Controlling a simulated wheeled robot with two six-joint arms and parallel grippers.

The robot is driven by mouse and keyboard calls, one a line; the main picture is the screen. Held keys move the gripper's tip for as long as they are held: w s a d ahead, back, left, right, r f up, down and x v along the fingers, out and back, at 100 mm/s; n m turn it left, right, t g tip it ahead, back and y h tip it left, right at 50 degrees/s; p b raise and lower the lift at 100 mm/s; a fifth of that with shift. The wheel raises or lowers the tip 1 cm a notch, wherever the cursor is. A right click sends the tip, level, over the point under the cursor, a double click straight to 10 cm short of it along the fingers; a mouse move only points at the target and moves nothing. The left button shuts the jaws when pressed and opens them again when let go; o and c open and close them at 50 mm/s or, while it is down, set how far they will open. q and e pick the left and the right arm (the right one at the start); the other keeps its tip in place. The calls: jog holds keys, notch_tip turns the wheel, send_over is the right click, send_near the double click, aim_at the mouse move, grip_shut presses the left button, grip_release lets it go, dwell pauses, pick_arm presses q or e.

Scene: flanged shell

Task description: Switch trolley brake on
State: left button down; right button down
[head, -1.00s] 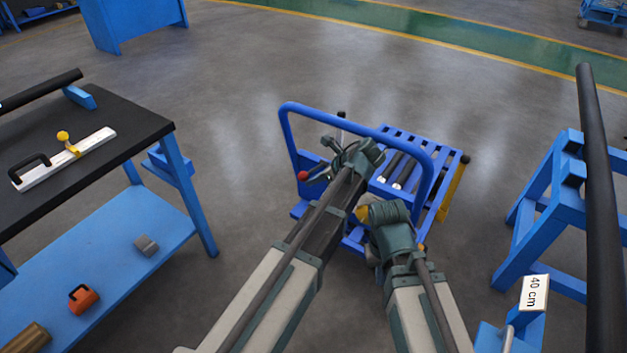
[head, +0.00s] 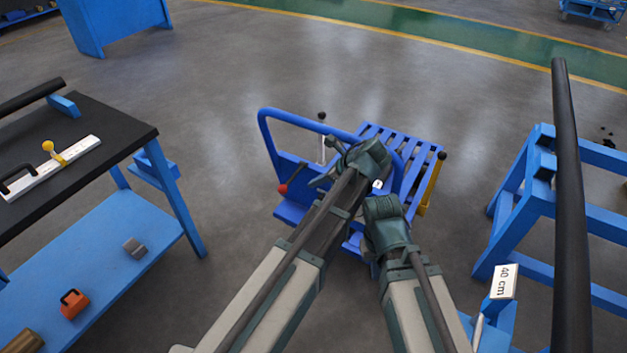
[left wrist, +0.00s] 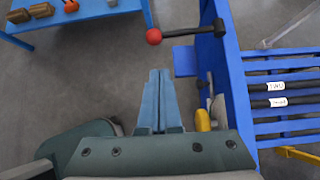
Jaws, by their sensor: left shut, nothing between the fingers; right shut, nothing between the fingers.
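The blue trolley (head: 265,132) stands on the floor ahead, with a tubular handle and a slatted deck. A lever with a red knob (head: 283,188) sticks out at its left side. In the left wrist view this red knob (left wrist: 153,37) sits on a dark arm from the blue panel (left wrist: 232,75). My left gripper (head: 322,180) is at the trolley's handle end. Its fingers (left wrist: 160,74) are shut and empty, with the knob apart beyond their tips. My right gripper (head: 378,240) is shut and low at the trolley's near side; its fingertips are mostly hidden.
An upright lever with a black knob (head: 321,116) stands on the trolley, and a yellow bar (head: 430,188) is at its right. A black-topped blue table (head: 110,125) is at left. A blue stand (head: 515,185) with a dark bar is at right.

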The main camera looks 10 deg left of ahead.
pick_arm(q)
jog(key=shift+d+r, duration=0.2)
notch_tip(320, 180, down, 6)
jog(key=s+n+t+h+b, duration=0.1)
jog(key=s+t+b, duration=0.1)
jog(key=b, duration=0.5)
jog(key=shift+a+f+n+t, duration=0.15)
jog(key=shift+a+n+t, duration=0.2)
jog(key=shift+t, duration=0.35)
